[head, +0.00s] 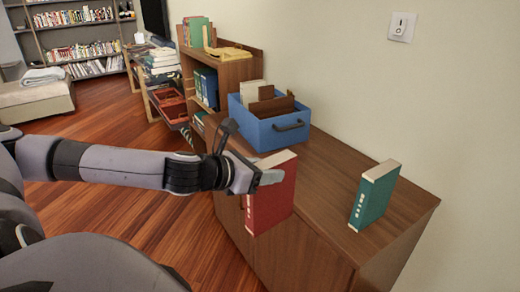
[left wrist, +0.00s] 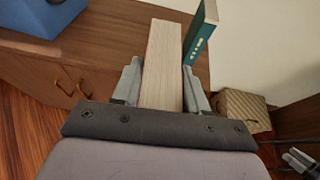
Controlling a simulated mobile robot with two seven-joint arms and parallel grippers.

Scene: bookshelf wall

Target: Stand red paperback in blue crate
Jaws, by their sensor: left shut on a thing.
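The red paperback (head: 270,196) is upright near the front edge of the wooden cabinet top in the head view. My left gripper (head: 268,178) is shut on it from the left, near its top. In the left wrist view the book's pale page edge (left wrist: 163,62) lies between the two fingers of the left gripper (left wrist: 160,90). Whether the book's bottom touches the cabinet cannot be told. The blue crate (head: 268,128) stands farther back on the cabinet, with brown dividers and pale items in it. Its corner also shows in the left wrist view (left wrist: 42,14).
A teal book (head: 374,195) stands on the cabinet top (head: 325,160), right of the red one. It is close to the right finger in the left wrist view (left wrist: 202,32). A low shelf (head: 225,72) with books stands behind the crate. The wall is at the right.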

